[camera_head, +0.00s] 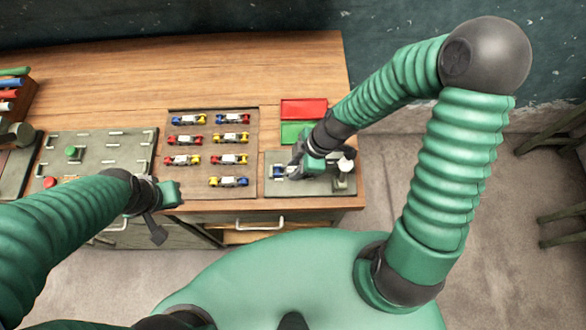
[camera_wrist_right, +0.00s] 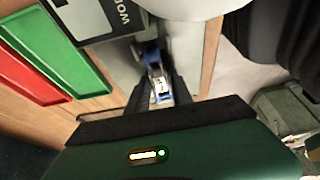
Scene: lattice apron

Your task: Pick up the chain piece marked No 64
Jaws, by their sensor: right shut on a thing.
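My right gripper (camera_head: 298,170) is over the grey plate at the right of the bench. It is shut on a chain piece with blue ends and a pale middle, which shows between the fingers in the right wrist view (camera_wrist_right: 160,88). In the head view a blue end of this chain piece (camera_head: 278,172) shows beside the fingers. Its number cannot be read. Several other chain pieces with red, yellow and blue ends lie on the brown mat (camera_head: 207,147). My left gripper (camera_head: 163,212) is near the front edge of the bench at the left; its jaws are unclear.
The grey plate (camera_head: 318,187) carries a post with a white knob (camera_head: 346,164). A red tray (camera_head: 303,109) and a green tray (camera_head: 291,131) lie behind it. A grey-green panel (camera_head: 112,143) with slots and buttons is at left. The back of the bench is clear.

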